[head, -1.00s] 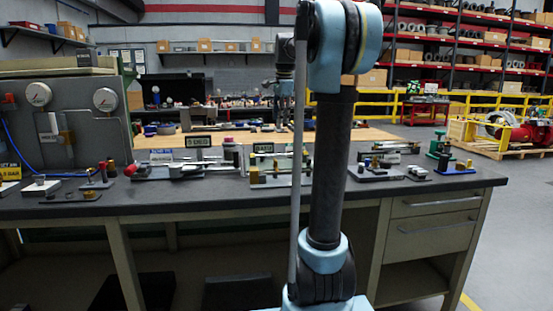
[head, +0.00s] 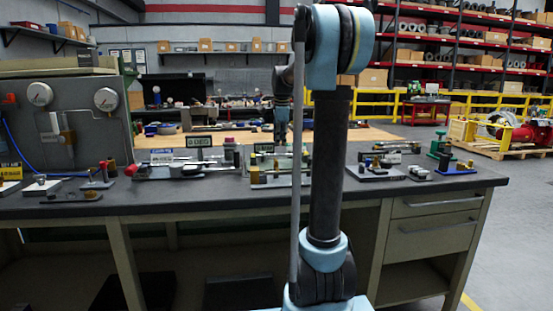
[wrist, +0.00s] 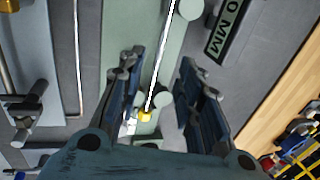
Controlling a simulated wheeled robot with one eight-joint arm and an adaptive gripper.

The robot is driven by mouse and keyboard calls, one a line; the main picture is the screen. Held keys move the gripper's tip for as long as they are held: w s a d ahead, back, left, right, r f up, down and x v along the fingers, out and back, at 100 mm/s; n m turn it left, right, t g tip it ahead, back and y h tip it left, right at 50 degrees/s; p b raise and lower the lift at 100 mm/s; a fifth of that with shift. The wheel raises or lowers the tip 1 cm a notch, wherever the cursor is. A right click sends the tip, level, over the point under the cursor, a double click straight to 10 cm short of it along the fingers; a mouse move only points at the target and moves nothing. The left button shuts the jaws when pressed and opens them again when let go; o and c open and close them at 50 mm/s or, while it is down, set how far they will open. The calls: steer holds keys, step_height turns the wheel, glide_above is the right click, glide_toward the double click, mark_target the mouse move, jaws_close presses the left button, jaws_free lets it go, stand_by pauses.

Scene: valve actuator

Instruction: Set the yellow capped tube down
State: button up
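In the wrist view my gripper (wrist: 165,98) points down with its two dark blue fingers spread wide apart. A small yellow cap (wrist: 145,116) shows between the fingers, at the lower end of a thin, bright white rod or tube (wrist: 161,65). It lies along a pale green fixture plate (wrist: 148,25). Neither finger visibly touches it. I cannot tell whether it rests fully on the plate. In the head view my own arm blocks part of the bench, and the tube cannot be made out there.
The dark bench top (head: 240,191) carries several fixtures. A sign ending in "0 MM" (wrist: 228,28) stands right of my fingers. A metal rod assembly (wrist: 30,105) is at the left. A gauge panel (head: 75,120) stands at the bench's left end.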

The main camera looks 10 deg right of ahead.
mark_target(279, 155)
steer(key=shift+x, duration=3.3)
jaws_close()
